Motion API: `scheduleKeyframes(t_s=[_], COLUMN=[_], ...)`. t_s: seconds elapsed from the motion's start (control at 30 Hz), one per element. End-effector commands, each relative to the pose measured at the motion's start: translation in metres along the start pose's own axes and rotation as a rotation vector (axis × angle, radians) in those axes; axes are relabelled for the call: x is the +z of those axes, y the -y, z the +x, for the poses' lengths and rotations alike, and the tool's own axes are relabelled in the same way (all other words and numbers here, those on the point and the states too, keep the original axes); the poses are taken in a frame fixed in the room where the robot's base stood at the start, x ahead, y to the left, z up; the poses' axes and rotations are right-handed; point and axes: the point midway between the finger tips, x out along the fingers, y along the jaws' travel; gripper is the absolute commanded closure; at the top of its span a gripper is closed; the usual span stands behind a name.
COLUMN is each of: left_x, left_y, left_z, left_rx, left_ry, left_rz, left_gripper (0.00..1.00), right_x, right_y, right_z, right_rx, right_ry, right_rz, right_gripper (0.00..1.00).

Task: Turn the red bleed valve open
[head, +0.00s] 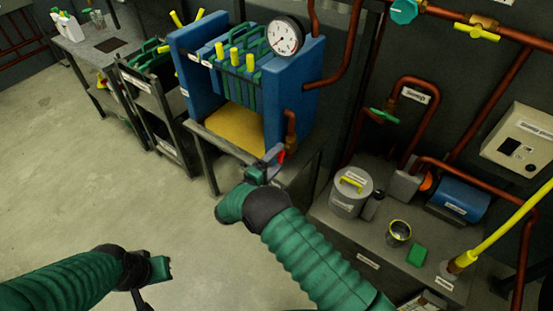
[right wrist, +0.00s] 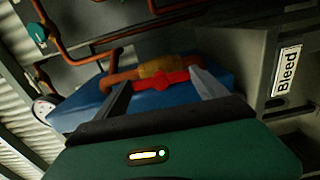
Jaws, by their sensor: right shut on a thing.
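The red bleed valve handle (head: 281,156) is on a copper pipe at the lower right front of the blue press (head: 305,90). My right gripper (head: 272,160) is at the handle and partly covers it. In the right wrist view the red handle (right wrist: 165,81) lies between the two grey fingers of the right gripper (right wrist: 160,82), which is shut on it. A brass valve body (right wrist: 160,66) sits just behind the handle. My left gripper (head: 160,268) is low at the left over open floor, away from the press; its fingers are too unclear to judge.
A pressure gauge (head: 284,37) tops the press. A label reading "Bleed" (right wrist: 287,71) is at the right in the wrist view. A bench (head: 345,232) with a grey pot (head: 350,192), a cup (head: 398,232) and a blue cylinder (head: 458,200) stands at the right. Floor at left is clear.

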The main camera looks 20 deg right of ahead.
Motion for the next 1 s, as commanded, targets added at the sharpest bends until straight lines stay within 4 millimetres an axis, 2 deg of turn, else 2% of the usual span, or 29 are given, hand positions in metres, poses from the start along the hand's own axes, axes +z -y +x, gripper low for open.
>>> scheduleKeyframes(t_s=[0.57, 0.6, 0.73, 1.0], left_x=[-0.0001, -0.0001, -0.0001, -0.0003], left_y=[0.0000, 0.0000, 0.0000, 0.0000], left_z=[-0.0005, -0.0005, -0.0005, -0.0013], left_rx=[0.000, 0.000, 0.000, 0.000], left_ry=[0.000, 0.000, 0.000, 0.000], left_rz=[0.000, 0.000, 0.000, 0.000], left_gripper=[1.00, 1.00, 1.00, 1.00], right_x=[-0.0009, -0.0009, -0.0006, 0.0008], right_y=[0.0024, 0.0024, 0.0019, -0.0002], right_z=[-0.0012, -0.0012, -0.0011, -0.0005], right_rx=[-0.005, -0.005, -0.004, -0.001], right_ry=[-0.005, -0.005, -0.004, -0.002], right_rz=[-0.042, -0.042, -0.041, -0.038], right_gripper=[0.59, 0.17, 0.00, 0.00])
